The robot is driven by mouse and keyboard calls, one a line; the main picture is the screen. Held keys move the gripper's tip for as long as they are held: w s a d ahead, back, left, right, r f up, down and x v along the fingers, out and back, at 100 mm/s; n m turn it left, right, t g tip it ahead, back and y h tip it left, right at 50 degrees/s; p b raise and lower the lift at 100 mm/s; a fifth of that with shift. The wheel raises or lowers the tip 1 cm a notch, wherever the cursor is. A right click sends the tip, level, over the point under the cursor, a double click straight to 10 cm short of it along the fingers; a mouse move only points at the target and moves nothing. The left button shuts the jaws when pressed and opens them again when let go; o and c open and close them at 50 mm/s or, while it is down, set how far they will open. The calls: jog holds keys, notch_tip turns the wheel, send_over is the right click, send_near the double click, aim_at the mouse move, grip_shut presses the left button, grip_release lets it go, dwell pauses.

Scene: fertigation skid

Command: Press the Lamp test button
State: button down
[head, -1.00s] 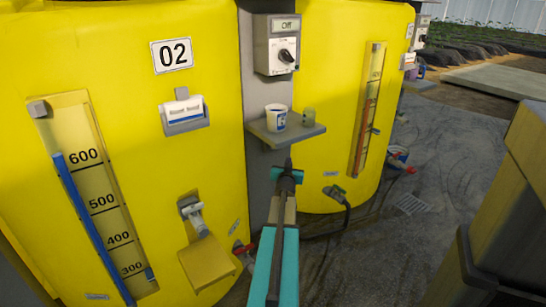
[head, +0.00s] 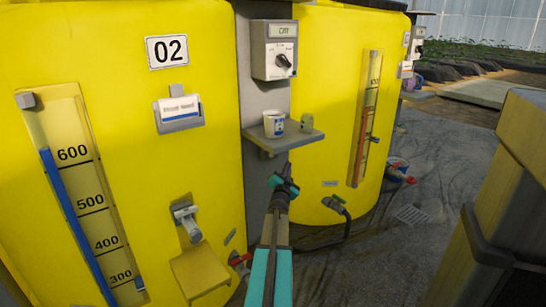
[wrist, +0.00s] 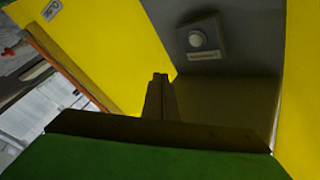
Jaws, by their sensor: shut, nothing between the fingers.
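A pale round button (wrist: 198,39) sits on a small grey box on a grey surface in the wrist view. A label plate (wrist: 203,56) is below it, too blurred to read, so I cannot confirm that it says Lamp test. I cannot make out this button in the head view. My gripper (wrist: 160,78) is shut and empty, with its tips apart from the button and lower left of it in the wrist picture. In the head view my gripper (head: 284,184) is in front of the grey post (head: 262,100), below the shelf.
A shelf (head: 272,145) on the post holds a white-and-blue cup (head: 274,124) and a small greenish item (head: 306,123). Above is a control box with a dial (head: 284,61). Yellow tanks (head: 110,130) flank the post. A brown box-like object (head: 500,180) stands at the right.

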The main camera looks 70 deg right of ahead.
jog(key=w+d+p, duration=0.4)
jog(key=w+p, duration=0.1)
jog(key=w, duration=0.2)
jog(key=shift+w+d, duration=0.2)
jog(key=shift+d, duration=0.15)
jog(key=shift+w+d+p, duration=0.3)
jog(key=shift+w+d, duration=0.1)
jog(key=shift+w, duration=0.3)
dwell(3.2)
jog(key=shift+s+a, duration=0.1)
jog(key=shift+s, duration=0.05)
dwell(0.3)
jog(key=shift+s+a+b, duration=0.35)
jog(key=shift+s+b, duration=0.05)
jog(key=shift+s, duration=0.1)
jog(key=s+a+b, duration=0.1)
jog(key=s+b, duration=0.1)
jog(key=s, duration=0.1)
jog(key=s+a, duration=0.1)
jog(key=shift+s+a+b, duration=0.15)
jog(key=shift+a+b, duration=0.2)
jog(key=shift+b, duration=0.05)
dwell(0.5)
dwell(0.7)
